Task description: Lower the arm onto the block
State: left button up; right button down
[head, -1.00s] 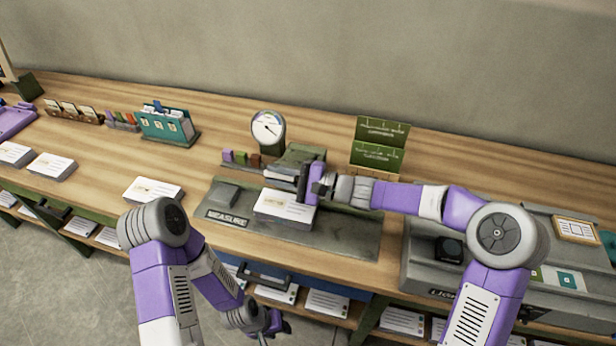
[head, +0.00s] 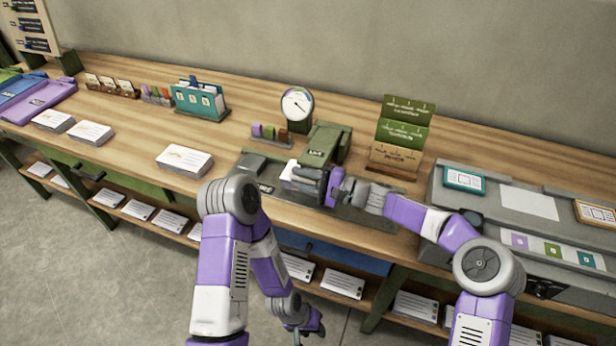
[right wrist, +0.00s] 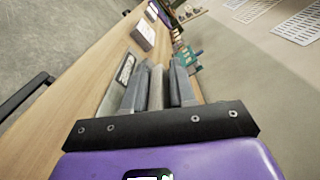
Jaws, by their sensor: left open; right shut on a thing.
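The measuring station has a grey base (head: 252,165), a dial gauge (head: 297,104) and a green arm-like part (head: 325,146) behind my right gripper. My right gripper (head: 304,178) is low over the base, in front of the green part, with its fingers pointing left. It is shut on a narrow pale thing, which shows between the grey fingers in the right wrist view (right wrist: 157,88); I cannot tell what it is. A white patch shows behind the fingers, and the base below is partly hidden. My left gripper (head: 305,333) hangs low in front of the table, open.
A card stack (head: 185,160) lies left of the station, with more stacks (head: 90,132) farther left. Small coloured blocks (head: 268,133) stand by the gauge. A green sign (head: 402,125) stands behind right. A grey console (head: 520,215) fills the right end.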

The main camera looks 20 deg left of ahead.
aim_at(317, 182)
jog(key=shift+f, duration=0.1)
jog(key=c, duration=1.1)
grip_release()
jog(key=shift+w, duration=0.15)
jog(key=d+p, duration=0.1)
jog(key=d, duration=0.5)
jog(key=shift+d+p, duration=0.35)
jog(key=shift+d, duration=0.5)
jog(key=shift+a, duration=0.1)
